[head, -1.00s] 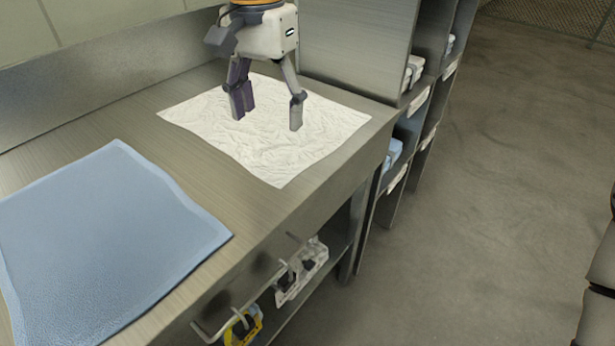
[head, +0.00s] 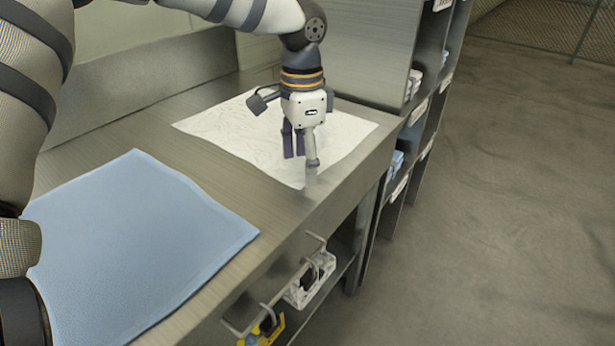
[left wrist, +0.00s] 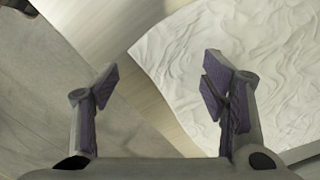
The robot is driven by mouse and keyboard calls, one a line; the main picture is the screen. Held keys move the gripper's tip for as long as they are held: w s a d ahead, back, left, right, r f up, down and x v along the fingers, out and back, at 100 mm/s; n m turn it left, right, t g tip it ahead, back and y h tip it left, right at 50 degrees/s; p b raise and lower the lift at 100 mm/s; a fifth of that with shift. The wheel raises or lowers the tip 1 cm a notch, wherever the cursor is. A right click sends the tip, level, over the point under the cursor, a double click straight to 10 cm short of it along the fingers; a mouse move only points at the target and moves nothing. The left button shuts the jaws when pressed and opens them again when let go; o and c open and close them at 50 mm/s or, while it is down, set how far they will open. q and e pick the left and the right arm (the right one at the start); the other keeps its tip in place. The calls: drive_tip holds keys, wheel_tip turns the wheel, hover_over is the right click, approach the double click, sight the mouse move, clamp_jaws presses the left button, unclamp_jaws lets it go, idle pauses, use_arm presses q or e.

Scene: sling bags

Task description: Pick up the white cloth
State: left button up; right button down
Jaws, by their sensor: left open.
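The white cloth (head: 345,135) lies flat and wrinkled on the metal counter, near its far right end. It also shows in the left wrist view (left wrist: 235,45), at the upper right. My left gripper (head: 301,158) points down over the cloth's near part, close to its front corner. Its fingers are apart and empty in the left wrist view (left wrist: 160,90), with the cloth's corner region between and beyond the right finger. In the head view the gripper hides part of the cloth. I cannot tell whether the fingertips touch it. My right gripper is not in view.
A blue cloth (head: 140,245) lies on the near left of the metal counter (head: 215,185). The counter's front edge is close to my left gripper. Shelves with boxes (head: 415,85) stand at the right. A lower shelf holds a white item (head: 308,283). The floor at right is clear.

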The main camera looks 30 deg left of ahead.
use_arm(q)
drive_tip(key=shift+f, duration=0.6)
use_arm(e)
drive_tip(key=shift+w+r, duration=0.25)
use_arm(q)
drive_tip(key=shift+f, duration=0.15)
drive_tip(key=shift+f, duration=0.15)
drive_tip(key=shift+s+f, duration=0.1)
drive_tip(key=shift+f, duration=0.05)
drive_tip(key=c, duration=1.6)
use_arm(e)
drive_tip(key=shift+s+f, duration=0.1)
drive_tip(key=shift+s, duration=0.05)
use_arm(q)
drive_tip(key=shift+s+f, duration=0.1)
drive_tip(key=shift+f, duration=0.05)
